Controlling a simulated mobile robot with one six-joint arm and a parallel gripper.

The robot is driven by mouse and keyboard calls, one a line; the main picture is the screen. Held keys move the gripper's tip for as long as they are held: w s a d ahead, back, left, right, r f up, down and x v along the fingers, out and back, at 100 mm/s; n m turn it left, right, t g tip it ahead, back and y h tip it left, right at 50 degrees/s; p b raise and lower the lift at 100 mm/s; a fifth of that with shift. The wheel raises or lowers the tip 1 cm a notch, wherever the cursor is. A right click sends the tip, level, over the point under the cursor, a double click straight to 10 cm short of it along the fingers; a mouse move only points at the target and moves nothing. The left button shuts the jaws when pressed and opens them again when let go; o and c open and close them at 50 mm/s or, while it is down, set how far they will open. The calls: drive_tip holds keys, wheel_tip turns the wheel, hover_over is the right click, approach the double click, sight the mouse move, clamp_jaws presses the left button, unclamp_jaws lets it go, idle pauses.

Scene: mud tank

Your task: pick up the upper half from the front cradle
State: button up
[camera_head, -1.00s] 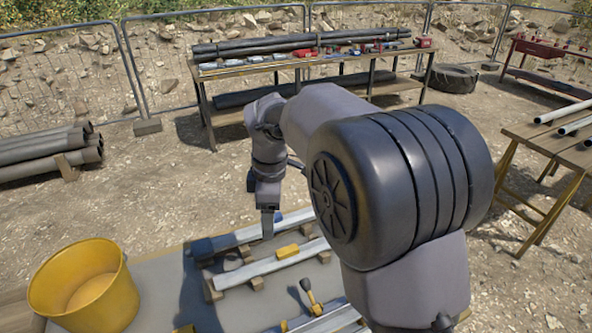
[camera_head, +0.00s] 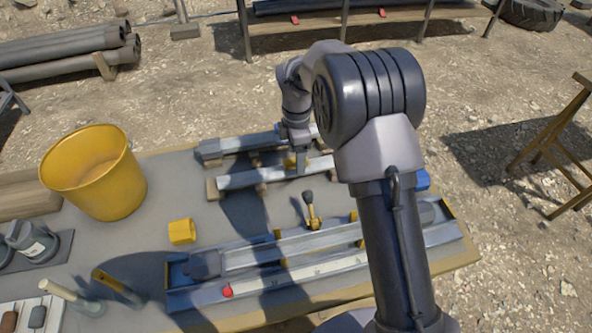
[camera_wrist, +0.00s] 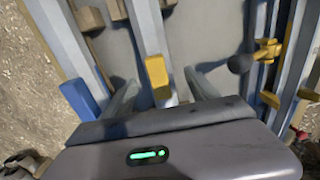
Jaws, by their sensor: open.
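The upper half, a long pale grey half-tube (camera_head: 240,179) with a yellow block on it, lies on wooden cradle blocks (camera_head: 212,189), the nearer of two such rests at the back of the table. A second grey half-tube (camera_head: 245,144) with a dark end lies behind it. My gripper (camera_head: 300,166) is low at the yellow block, and hides part of the half-tube. In the wrist view my gripper (camera_wrist: 160,88) is open, its fingers on either side of the half-tube (camera_wrist: 147,28) and its yellow block (camera_wrist: 157,70). I cannot tell whether they touch it.
A blue-ended trough (camera_head: 180,292) with grey bars lies along the table's front. A black-knobbed yellow lever (camera_head: 311,212) stands just behind it. Bare tabletop lies between.

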wheel_tip(320, 180, down, 4)
drive_tip(key=shift+a+r+b, duration=0.15)
drive_tip(key=shift+r+b, duration=0.05)
drive_tip(key=shift+b, duration=0.45)
drive_tip(key=shift+r, duration=0.2)
clamp_jaws()
